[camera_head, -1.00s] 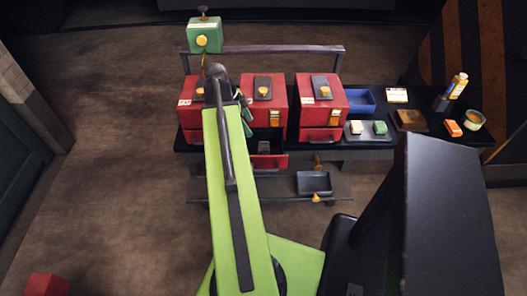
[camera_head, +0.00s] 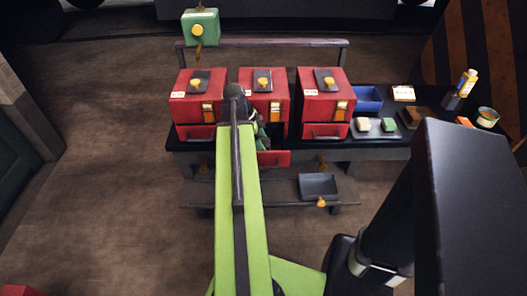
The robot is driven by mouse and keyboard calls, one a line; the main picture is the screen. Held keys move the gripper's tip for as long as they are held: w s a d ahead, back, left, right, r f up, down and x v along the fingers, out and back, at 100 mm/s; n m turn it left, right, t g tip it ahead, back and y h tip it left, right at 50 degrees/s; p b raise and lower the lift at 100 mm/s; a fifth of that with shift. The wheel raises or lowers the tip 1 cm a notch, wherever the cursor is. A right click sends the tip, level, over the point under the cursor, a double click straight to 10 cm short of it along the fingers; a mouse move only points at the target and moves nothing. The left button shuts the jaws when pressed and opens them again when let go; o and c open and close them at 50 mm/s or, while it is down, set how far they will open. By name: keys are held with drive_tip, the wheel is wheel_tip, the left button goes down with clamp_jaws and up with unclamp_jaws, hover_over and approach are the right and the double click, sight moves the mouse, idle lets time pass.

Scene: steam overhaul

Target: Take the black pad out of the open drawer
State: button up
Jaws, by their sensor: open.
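Three red cabinets stand in a row on a dark bench. The open drawer (camera_head: 274,158) sticks out below the middle red cabinet (camera_head: 272,106); its red front shows and its inside is dark. My green arm lies across the left of that drawer. My gripper (camera_head: 263,137) is small and partly hidden behind my arm, over or just in front of the drawer opening; it is open, and I see nothing held in it. I cannot make out the black pad now; arm, gripper and shadow cover most of the drawer's inside.
The left (camera_head: 196,132) and right (camera_head: 322,130) cabinets' drawers are shut. A blue tray (camera_head: 367,99) and a grey tray (camera_head: 362,136) with two blocks stand at right. A rail runs behind the cabinets.

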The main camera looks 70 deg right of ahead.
sight(268, 143)
drive_tip(key=c, duration=1.3)
drive_tip(key=shift+o, duration=0.2)
drive_tip(key=shift+p, duration=0.3)
drive_tip(key=shift+r+p, duration=0.35)
drive_tip(key=shift+r, duration=0.05)
wheel_tip(268, 143, up, 4)
drive_tip(key=p, duration=0.3)
drive_tip(key=shift+f+p, duration=0.1)
drive_tip(key=shift+p, duration=0.3)
drive_tip(key=s+d+r+p, duration=0.2)
drive_tip(key=s+r+p, duration=0.4)
drive_tip(key=s, duration=0.5)
drive_tip(key=shift+s+r, duration=0.15)
drive_tip(key=shift+s, duration=0.2)
